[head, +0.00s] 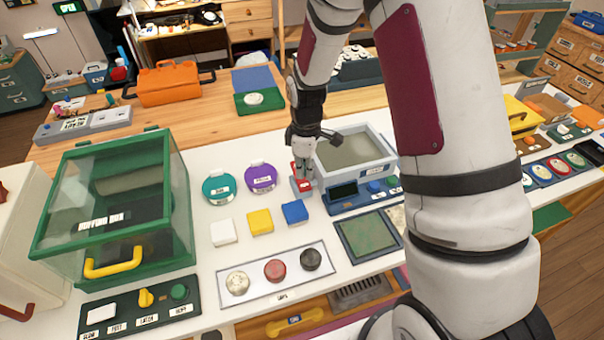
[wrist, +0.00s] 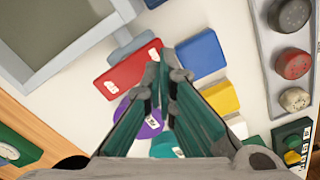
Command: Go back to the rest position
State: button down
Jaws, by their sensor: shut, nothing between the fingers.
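My gripper (head: 303,168) is at the middle of the white table, just above a small red block-like piece (head: 302,184). In the wrist view my gripper (wrist: 165,75) has its fingertips together, with nothing seen between them. The red piece (wrist: 128,72) lies just past the fingertips there, and I cannot tell whether they touch it. A blue block (head: 295,211) is close by; it also shows in the wrist view (wrist: 201,55). A purple disc (head: 261,178) lies to the left of the gripper and is partly hidden by the fingers in the wrist view.
A grey open-topped bin (head: 385,150) stands right beside the gripper. A yellow block (head: 260,221), a white block (head: 223,232) and a teal disc (head: 219,188) lie to the left. A green glass-fronted box (head: 182,215) stands far left. A tray of knobs (head: 240,300) lies in front.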

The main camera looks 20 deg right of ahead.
jog(key=shift+r, duration=0.35)
jog(key=shift+r, duration=0.4)
jog(key=s+r+m+t, duration=0.1)
jog(key=s+r+m, duration=0.25)
jog(key=r, duration=0.65)
jog(key=s+r+m+t, duration=0.2)
jog(key=s+r, duration=0.2)
jog(key=r, duration=0.6)
jog(key=s+r+m+t, duration=0.1)
jog(key=s+r+m, duration=0.2)
jog(key=s+r, duration=0.2)
jog(key=s+r+m+t, duration=0.1)
jog(key=s+r+m, duration=0.2)
jog(key=s, duration=0.9)
notch_tip(320, 180, up, 2)
jog(key=shift+t, duration=0.3)
